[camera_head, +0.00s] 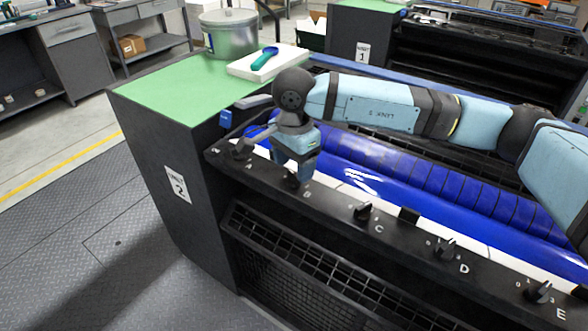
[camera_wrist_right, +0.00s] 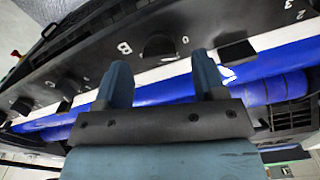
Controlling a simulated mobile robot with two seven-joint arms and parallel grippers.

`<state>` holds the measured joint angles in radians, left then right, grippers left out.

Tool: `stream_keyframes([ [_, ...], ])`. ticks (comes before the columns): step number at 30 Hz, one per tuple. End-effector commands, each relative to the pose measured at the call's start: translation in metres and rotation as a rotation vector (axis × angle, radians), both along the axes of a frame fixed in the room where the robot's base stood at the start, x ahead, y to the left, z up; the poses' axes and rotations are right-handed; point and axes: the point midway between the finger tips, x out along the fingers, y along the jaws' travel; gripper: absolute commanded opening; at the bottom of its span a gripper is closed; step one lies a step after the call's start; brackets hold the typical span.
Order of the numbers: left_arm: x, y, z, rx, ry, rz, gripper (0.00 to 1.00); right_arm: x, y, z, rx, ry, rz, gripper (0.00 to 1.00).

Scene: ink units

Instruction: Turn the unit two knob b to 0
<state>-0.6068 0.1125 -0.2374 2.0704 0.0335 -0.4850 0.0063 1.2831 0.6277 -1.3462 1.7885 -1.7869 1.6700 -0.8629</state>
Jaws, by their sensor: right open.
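The unit two knob b (camera_head: 291,181) is a small black knob on the black front panel, beside its white letter B, partly covered by my right gripper. My right gripper (camera_head: 299,172) points down just over it. In the right wrist view, knob b (camera_wrist_right: 158,46) sits in line with the gap between the two blue fingers of my open right gripper (camera_wrist_right: 161,62). A 0 mark shows just right of the knob there. The fingers do not clearly touch it; its exact setting is too small to tell. My left gripper is out of view.
The front panel also carries knob C (camera_head: 363,210), knob D (camera_head: 445,247) and knob E (camera_head: 538,291). Blue rollers (camera_head: 400,190) run behind the panel. A green top (camera_head: 165,90) holds a metal can (camera_head: 229,38) and a white block with a teal tool.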

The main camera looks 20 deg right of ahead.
Motion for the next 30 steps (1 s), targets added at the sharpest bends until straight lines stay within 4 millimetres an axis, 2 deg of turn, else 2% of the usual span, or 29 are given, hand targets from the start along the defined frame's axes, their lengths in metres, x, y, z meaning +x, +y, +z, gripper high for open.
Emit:
stream_keyframes([
  [9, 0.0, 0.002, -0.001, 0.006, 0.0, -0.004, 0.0, 0.001, 0.0, 0.074, 0.001, -0.004, 0.0, 0.64],
  [15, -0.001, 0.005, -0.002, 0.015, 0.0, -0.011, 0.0, 0.0, 0.0, 0.106, 0.001, -0.003, 0.0, 0.64],
  [21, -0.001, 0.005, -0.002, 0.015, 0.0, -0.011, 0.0, 0.0, 0.0, 0.117, -0.001, -0.001, 0.0, 0.64],
  [30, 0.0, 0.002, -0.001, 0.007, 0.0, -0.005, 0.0, 0.0, 0.0, 0.117, -0.001, -0.001, 0.0, 0.64],
])
